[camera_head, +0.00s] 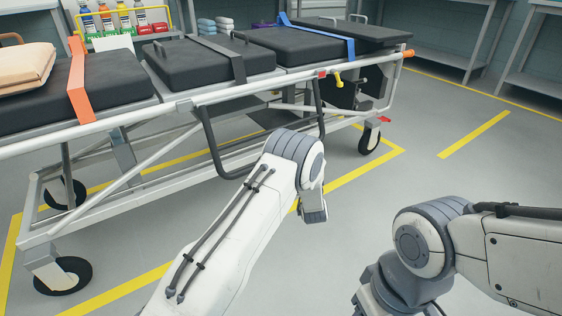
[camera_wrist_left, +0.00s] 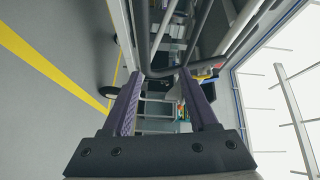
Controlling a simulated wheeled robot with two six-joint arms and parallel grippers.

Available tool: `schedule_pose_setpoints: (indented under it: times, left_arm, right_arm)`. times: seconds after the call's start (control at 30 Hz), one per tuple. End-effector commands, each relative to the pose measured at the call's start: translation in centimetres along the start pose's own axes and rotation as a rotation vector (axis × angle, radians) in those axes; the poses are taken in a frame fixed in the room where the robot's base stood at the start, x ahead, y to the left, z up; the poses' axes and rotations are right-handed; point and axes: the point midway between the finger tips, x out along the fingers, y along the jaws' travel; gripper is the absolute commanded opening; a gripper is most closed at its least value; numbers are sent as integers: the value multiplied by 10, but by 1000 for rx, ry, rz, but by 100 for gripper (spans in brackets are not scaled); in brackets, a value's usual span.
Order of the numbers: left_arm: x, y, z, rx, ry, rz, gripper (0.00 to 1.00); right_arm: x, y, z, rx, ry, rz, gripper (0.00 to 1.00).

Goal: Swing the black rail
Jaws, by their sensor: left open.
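The black rail (camera_head: 211,147) is a U-shaped tube hanging down from the near side of the stretcher (camera_head: 110,128). My left forearm and wrist cover part of its lower bar in the head view. In the left wrist view the black rail (camera_wrist_left: 146,45) curves just beyond the fingertips of my left gripper (camera_wrist_left: 161,76). The gripper's purple fingers are apart with nothing held between them. Whether the fingertips touch the rail I cannot tell. In the head view the left gripper is mostly hidden behind its wrist. My right gripper is below the picture; only its arm shows.
The stretcher has black pads, an orange strap (camera_head: 79,82) and a blue strap (camera_head: 318,37), and stands on wheels (camera_head: 369,140) inside yellow floor lines. Shelves (camera_head: 540,60) stand at the back right. The grey floor right of the stretcher is clear.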

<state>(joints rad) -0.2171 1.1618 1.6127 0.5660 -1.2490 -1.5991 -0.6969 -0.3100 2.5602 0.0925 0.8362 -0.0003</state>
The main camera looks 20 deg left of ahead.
Motion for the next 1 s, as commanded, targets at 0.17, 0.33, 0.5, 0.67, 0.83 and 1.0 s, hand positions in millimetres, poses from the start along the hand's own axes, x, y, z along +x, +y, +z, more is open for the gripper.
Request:
schedule_pose_setpoints:
  times: [0.17,0.33,0.5,0.67,0.83,1.0]
  left_arm:
    - [3,33,63,207,-136,-180,59]
    - [4,36,81,276,-183,-238,59]
    - [26,32,86,276,-186,-243,59]
    - [56,25,90,276,-185,-242,59]
    - [82,17,93,275,-182,-240,59]
    - [97,11,94,277,-181,-238,59]
  right_arm:
    - [18,1,1,0,0,0,50]
    - [24,2,1,0,0,0,50]
    - [39,3,2,0,1,0,50]
    - [59,4,3,0,0,0,50]
    - [75,5,4,0,0,0,50]
    - [82,6,4,0,0,0,50]
